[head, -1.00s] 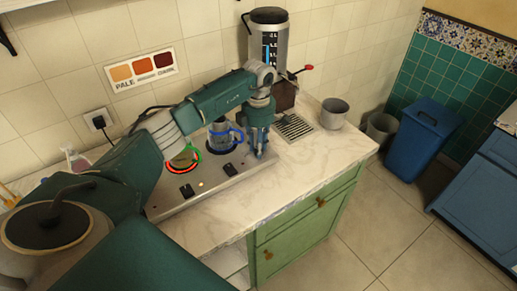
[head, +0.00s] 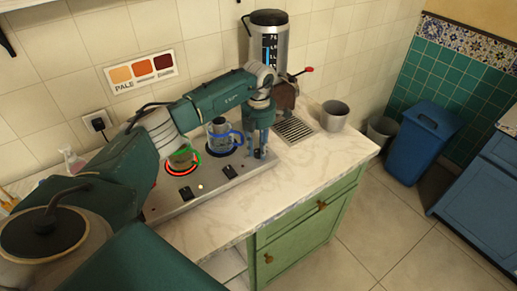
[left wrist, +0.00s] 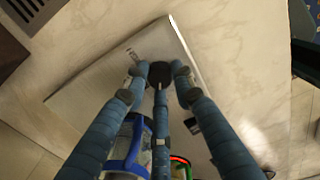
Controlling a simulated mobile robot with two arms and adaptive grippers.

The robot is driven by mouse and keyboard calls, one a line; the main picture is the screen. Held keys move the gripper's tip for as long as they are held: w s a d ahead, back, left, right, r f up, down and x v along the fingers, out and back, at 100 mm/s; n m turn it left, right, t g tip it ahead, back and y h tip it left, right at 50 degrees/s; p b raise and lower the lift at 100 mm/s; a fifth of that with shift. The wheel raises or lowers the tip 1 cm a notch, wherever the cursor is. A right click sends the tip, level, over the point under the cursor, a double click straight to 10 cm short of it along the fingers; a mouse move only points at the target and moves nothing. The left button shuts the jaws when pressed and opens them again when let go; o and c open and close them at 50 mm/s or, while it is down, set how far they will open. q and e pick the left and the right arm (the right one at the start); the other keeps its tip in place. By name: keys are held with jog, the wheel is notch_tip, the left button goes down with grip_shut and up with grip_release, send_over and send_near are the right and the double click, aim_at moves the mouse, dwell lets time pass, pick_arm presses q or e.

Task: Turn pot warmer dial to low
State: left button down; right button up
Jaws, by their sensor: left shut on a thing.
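The pot warmer (head: 210,191) is a flat silver plate on the counter; its end also shows in the left wrist view (left wrist: 85,85). A green-handled glass pot (head: 183,158) stands on its left burner, inside a glowing red ring. A blue-handled glass pot (head: 218,138) stands on the right burner. My left gripper (head: 258,153) points down at the plate's right end. In the left wrist view its fingers (left wrist: 158,82) are closed around a round black dial (left wrist: 160,73). The dial's setting cannot be read. My right gripper is not in view.
Two black switches (head: 186,193) (head: 230,171) sit along the plate's front edge. A tall urn (head: 268,40) with a red-tipped lever stands behind my gripper, beside a drain grate (head: 295,129). A grey cup (head: 334,114) stands at right. The front of the counter (head: 290,185) is clear.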

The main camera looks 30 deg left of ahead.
aim_at(258, 151)
pick_arm(q)
jog(key=shift+r, duration=0.1)
jog(key=c, duration=1.4)
grip_release()
jog(key=shift+c, duration=0.2)
notch_tip(258, 151, up, 12)
